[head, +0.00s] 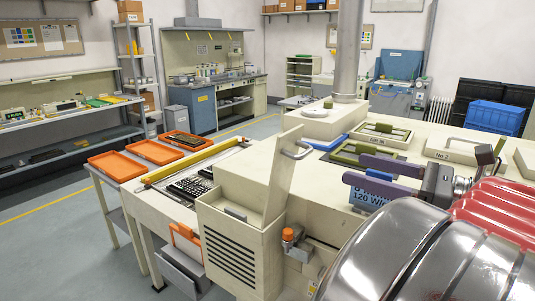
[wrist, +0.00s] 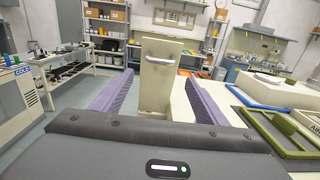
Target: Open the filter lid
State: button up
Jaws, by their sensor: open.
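The filter lid (head: 283,175) is a cream panel standing upright at the end of the long cream machine, above a louvred box (head: 233,255). A grey bar handle (head: 297,150) is fixed near its upper edge. My gripper (head: 354,169), with purple fingers, is open and empty to the right of the lid in the head view. In the wrist view the lid (wrist: 160,85) stands upright ahead, between the lines of my two fingers, with its handle (wrist: 161,66) facing me. The fingers look apart from the lid and handle. My arm hides part of the machine top.
An orange-capped fitting (head: 288,238) sticks out beside the louvred box. Orange trays (head: 123,165) stand on a bench at left. Open floor (head: 60,240) lies left of that.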

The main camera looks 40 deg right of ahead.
aim_at(307, 155)
jog(key=shift+x, duration=6.95)
jog(key=shift+s, duration=0.1)
jog(key=shift+c, duration=0.4)
jog(key=shift+a, duration=0.1)
jog(key=c, duration=1.1)
